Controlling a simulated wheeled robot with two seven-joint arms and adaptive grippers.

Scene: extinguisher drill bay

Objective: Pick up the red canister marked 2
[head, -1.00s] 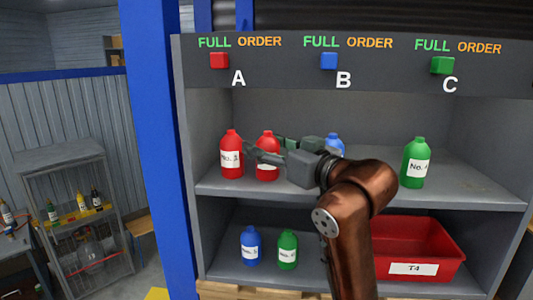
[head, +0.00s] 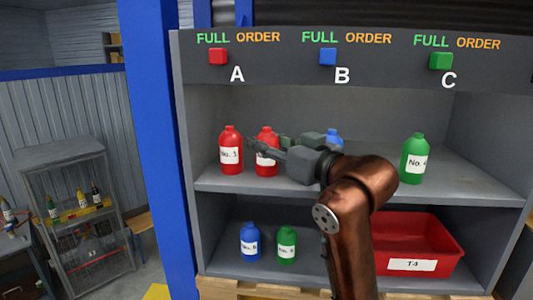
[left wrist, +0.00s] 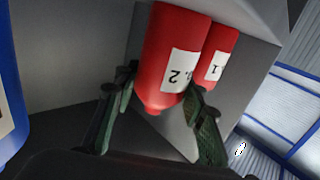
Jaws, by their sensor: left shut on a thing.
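The red canister marked 2 (head: 266,137) stands on the upper shelf, partly hidden by my gripper in the head view. In the left wrist view its body (left wrist: 170,50) and white label with a 2 show between the two fingers. My left gripper (head: 268,146) is shut on this canister. In the left wrist view the fingers (left wrist: 160,95) lie on either side of its neck end. My right gripper is in no view.
The red canister marked 1 (head: 230,152) stands close to its left. A blue canister (head: 334,137) behind my arm and a green one (head: 413,158) share the shelf. Below are a blue canister (head: 250,241), a green canister (head: 286,245) and a red bin (head: 440,240) marked T4.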

